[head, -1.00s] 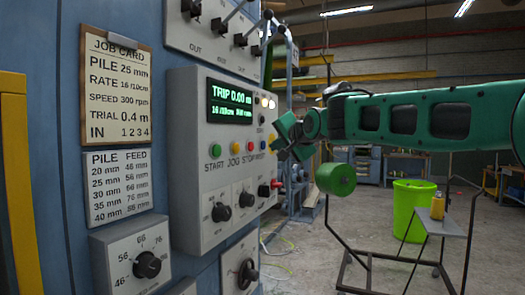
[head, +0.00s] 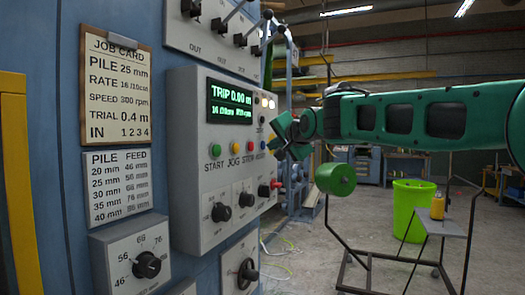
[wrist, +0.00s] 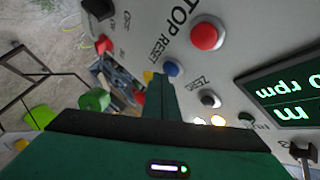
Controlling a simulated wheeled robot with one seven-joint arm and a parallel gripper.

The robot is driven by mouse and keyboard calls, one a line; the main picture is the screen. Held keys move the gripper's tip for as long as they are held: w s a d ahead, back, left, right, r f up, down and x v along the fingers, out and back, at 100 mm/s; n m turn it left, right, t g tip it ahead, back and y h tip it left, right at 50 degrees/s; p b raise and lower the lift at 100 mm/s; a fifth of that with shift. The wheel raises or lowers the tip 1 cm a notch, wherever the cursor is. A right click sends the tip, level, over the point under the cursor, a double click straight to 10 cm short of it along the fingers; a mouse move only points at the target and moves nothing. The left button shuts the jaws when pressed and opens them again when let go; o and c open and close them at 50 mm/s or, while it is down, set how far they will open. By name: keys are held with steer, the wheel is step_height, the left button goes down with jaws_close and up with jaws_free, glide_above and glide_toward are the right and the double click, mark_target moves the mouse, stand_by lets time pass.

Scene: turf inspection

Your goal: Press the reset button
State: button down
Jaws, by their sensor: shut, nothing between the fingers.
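The reset button is a blue round button (wrist: 172,68) beside the RESET label in the wrist view. In the head view my gripper hides most of the button's spot. The button sits on the grey control panel (head: 190,215), near the red STOP button (wrist: 206,36), which is also in the head view (head: 253,144). My green gripper (head: 281,148) is shut and empty, close to the panel's right side. In the wrist view its fingertips (wrist: 161,78) are just beside and below the blue button; I cannot tell whether they touch it.
A green START button (head: 215,151) and a yellow JOG button (head: 235,148) are left of STOP. The lit display (head: 230,103) reads TRIP 0.00 m. Knobs (head: 221,213) sit below. A green cylinder (head: 336,179) and a lime bin (head: 411,210) stand to the right.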

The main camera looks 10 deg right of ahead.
steer(key=shift+w+a, duration=0.3)
steer(key=shift+a, duration=0.15)
stand_by(0.6)
steer(key=shift+s+d, duration=0.6)
steer(key=shift+d, duration=0.2)
steer(key=s+d, duration=0.1)
steer(key=d, duration=0.1)
steer(key=s+d, duration=0.2)
stand_by(0.7)
stand_by(0.5)
